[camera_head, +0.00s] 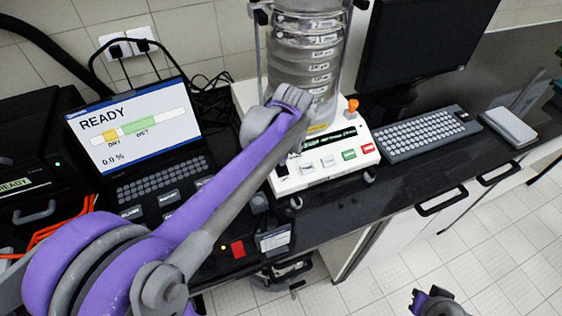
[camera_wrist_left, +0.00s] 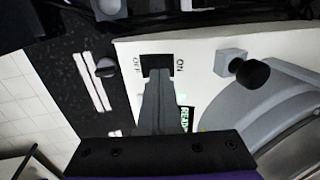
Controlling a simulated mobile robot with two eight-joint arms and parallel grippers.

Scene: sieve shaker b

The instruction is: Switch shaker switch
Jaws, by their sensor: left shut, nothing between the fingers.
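The sieve shaker's white base (camera_head: 362,164) stands on the black bench, with a small display and coloured buttons on its front. In the left wrist view, the black shaker switch (camera_wrist_left: 157,64) sits in the white panel (camera_wrist_left: 210,50) between the labels OFF and ON. My left gripper (camera_wrist_left: 158,88) is shut and empty. Its fingertips are at the switch's near edge and partly cover it; I cannot tell whether they touch. In the head view my left arm reaches over the base's left front and hides part of it. My right gripper (camera_head: 437,303) is low at the bottom right, its jaws unclear.
A laptop (camera_head: 130,125) reading READY is on the left. A keyboard (camera_head: 425,134) and monitor (camera_head: 425,40) are on the right. A black knob (camera_wrist_left: 252,73) is near the switch.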

